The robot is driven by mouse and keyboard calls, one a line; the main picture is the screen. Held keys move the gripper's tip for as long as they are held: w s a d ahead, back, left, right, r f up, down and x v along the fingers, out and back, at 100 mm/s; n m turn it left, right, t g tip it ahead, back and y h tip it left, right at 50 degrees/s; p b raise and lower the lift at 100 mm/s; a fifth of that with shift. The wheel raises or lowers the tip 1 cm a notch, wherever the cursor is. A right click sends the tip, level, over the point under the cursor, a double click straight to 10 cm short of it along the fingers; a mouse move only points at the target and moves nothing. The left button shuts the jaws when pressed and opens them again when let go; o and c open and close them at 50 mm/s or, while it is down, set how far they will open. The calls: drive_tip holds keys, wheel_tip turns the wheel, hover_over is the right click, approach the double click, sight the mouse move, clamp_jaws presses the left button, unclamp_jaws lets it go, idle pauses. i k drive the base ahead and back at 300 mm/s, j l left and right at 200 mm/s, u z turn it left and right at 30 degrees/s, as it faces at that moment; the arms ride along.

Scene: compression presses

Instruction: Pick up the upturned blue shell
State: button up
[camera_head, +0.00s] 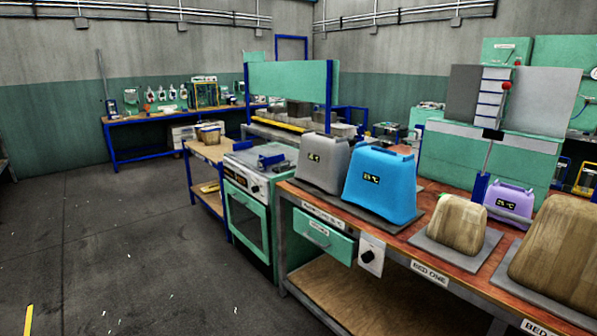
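The blue shell (381,183) stands on the wooden bench (400,240), right of the grey shell. It is wider at the bottom than at the top, has a handle-like bar along its top, and carries a small dark display that seems to read 25 °C. Its underside is hidden. It stands close beside the grey shell (322,163); whether they touch I cannot tell. My gripper is not in view.
Right of it are a wooden-looking block (457,226) on a grey plate, a purple shell (510,204), and a larger wooden-looking block (560,255). A green oven (250,222) stands left of the bench. Open floor (120,250) lies at left.

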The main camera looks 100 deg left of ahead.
sight(382, 181)
drive_tip(key=u, duration=3)
